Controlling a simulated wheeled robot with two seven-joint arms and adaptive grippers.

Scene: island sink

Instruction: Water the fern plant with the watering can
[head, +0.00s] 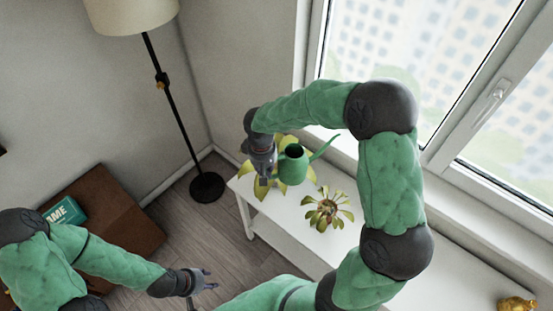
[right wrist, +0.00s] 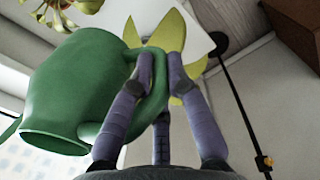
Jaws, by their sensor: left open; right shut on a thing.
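A green watering can (head: 293,168) is held above the left end of the white table, its spout (head: 324,148) pointing up and right. My right gripper (head: 264,172) is shut on its handle; the can (right wrist: 75,90) and handle between the fingers (right wrist: 160,75) show large in the right wrist view. A broad-leaved yellow-green plant (head: 262,190) is partly hidden behind can and gripper; its leaves (right wrist: 172,35) also show in the right wrist view. A spiky-leaved plant (head: 328,209) stands to the right. I cannot tell which is the fern. My left gripper (head: 208,280) is open and empty, low, away from the table.
The white table (head: 290,228) runs along the window (head: 410,60). A floor lamp (head: 158,75) stands left of the table. A brown cabinet (head: 115,215) with a teal box (head: 64,212) is at the left. A golden ornament (head: 516,304) sits at the lower right.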

